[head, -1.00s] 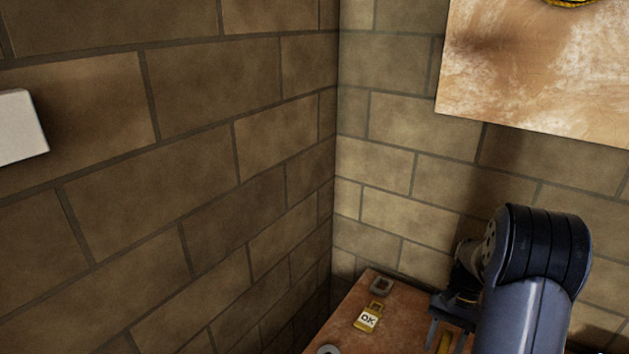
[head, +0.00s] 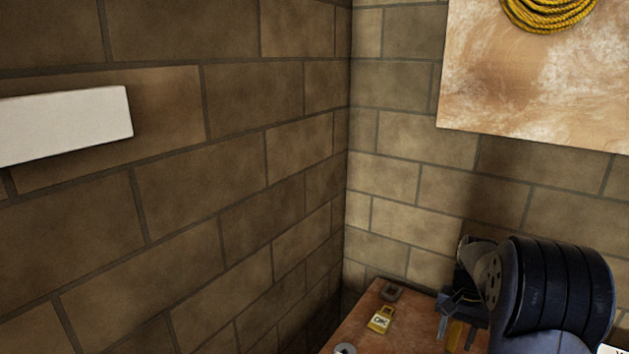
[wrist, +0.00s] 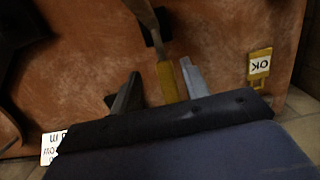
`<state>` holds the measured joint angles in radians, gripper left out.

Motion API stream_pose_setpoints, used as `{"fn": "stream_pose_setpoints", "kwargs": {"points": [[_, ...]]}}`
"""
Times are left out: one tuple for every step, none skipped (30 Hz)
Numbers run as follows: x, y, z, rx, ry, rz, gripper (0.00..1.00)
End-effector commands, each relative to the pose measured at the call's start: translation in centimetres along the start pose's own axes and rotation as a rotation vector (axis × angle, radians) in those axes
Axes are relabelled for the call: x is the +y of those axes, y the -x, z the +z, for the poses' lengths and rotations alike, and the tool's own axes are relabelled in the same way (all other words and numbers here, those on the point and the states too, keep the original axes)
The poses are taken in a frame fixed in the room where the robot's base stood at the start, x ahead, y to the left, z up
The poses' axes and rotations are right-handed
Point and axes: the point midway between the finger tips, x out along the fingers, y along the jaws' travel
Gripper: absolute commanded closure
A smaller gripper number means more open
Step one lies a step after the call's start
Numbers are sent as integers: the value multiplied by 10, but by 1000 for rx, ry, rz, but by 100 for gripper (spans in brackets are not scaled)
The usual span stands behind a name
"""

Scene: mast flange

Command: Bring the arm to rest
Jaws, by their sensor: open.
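My gripper (head: 455,322) is low at the right of the head view, over the brown worktop (head: 362,335), partly hidden by my arm. In the wrist view my gripper (wrist: 162,80) has its two fingers spread apart. A yellow-handled tool (wrist: 167,82) with a long grey shank shows between the fingers, lying on the worktop; its yellow part (head: 455,335) also shows beside the fingers in the head view. I cannot tell how far the fingers are above it, but they stand clear of its sides.
A white box (head: 65,125) juts from the left wall. Yellow rope (head: 550,15) hangs on a board (head: 480,75).

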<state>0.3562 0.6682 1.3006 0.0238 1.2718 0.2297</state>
Motion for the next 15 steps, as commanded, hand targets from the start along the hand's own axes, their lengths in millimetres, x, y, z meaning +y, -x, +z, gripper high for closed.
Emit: {"fn": "stream_pose_setpoints", "kwargs": {"points": [[-1,-4,1,21,1,-1,56],[-1,-3,1,35,1,-1,56],[-1,-2,3,50,1,-1,56],[-1,-2,4,61,1,-1,56],[-1,-2,5,73,1,-1,56],[-1,-1,6,89,1,-1,56],[-1,0,7,101,1,0,56],[-1,0,8,111,1,0,56],[-1,0,10,127,0,0,56],[-1,1,11,137,1,-1,56],[-1,1,12,148,1,-1,56],[-1,2,13,159,1,-1,56],[-1,2,14,167,1,-1,56],[-1,3,14,174,1,0,56],[-1,4,15,184,1,0,56]]}}
